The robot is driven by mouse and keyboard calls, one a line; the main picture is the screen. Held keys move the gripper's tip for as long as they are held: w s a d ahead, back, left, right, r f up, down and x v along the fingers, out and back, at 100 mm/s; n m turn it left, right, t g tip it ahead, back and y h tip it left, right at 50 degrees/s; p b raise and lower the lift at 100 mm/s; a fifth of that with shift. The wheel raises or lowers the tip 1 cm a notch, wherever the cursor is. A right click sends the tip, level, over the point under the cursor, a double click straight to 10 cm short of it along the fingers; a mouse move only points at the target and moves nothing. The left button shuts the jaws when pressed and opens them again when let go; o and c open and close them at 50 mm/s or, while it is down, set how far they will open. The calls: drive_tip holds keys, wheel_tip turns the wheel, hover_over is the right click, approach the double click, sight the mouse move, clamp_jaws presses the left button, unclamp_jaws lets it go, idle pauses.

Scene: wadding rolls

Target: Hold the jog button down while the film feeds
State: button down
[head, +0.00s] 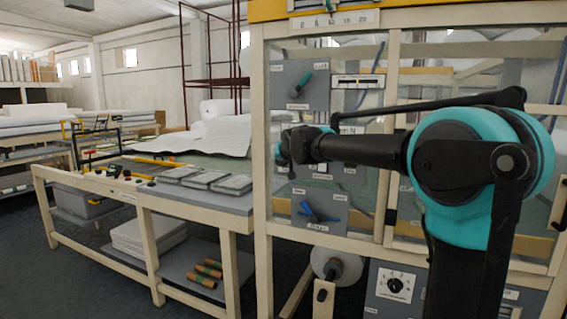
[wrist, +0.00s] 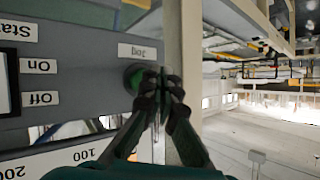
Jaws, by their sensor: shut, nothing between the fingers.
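The green jog button (wrist: 132,76) sits on a grey panel (wrist: 75,65) in the wrist view, beside an upside-down label reading Jog (wrist: 138,52). My gripper (wrist: 160,84) is shut and empty, with its fingertips together over the right part of the button. The fingertips hide part of the button, and I cannot tell whether they touch it or whether it is pressed in. In the head view my arm reaches left across the machine front to the gripper (head: 284,148), which covers the button area.
On and Off labels (wrist: 40,98) lie left of the button in the wrist view. A teal-handled switch (head: 307,78) is above my gripper and a blue-handled one (head: 312,212) below. A cream post (head: 260,200) stands close by. A workbench (head: 200,198) extends left.

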drive_tip(key=shift+s+a, duration=0.3)
drive_tip(key=shift+s, duration=0.5)
drive_tip(key=shift+s+a, duration=0.3)
drive_tip(key=shift+s, duration=0.45)
drive_tip(key=shift+s+a, duration=0.3)
drive_tip(key=shift+s, duration=0.5)
drive_tip(key=s+d+f+g+h, duration=0.2)
drive_tip(key=s+d+f, duration=0.4)
drive_tip(key=d+f, duration=0.35)
drive_tip(key=s+d+f+g+h, duration=0.1)
drive_tip(key=s+d+f, duration=0.5)
drive_tip(key=d+f, duration=0.35)
drive_tip(key=s+d+f+g, duration=0.2)
drive_tip(key=s+d+f, duration=0.3)
drive_tip(key=s+f, duration=0.4)
drive_tip(key=s+d+f+g, duration=0.2)
drive_tip(key=s+d+f, duration=0.3)
drive_tip(key=s+f, duration=0.5)
drive_tip(key=s, duration=0.5)
drive_tip(key=shift+d+f+m+g+h, duration=0.15)
drive_tip(key=shift+f+m+g+h, duration=0.15)
drive_tip(key=shift+m+h, duration=0.1)
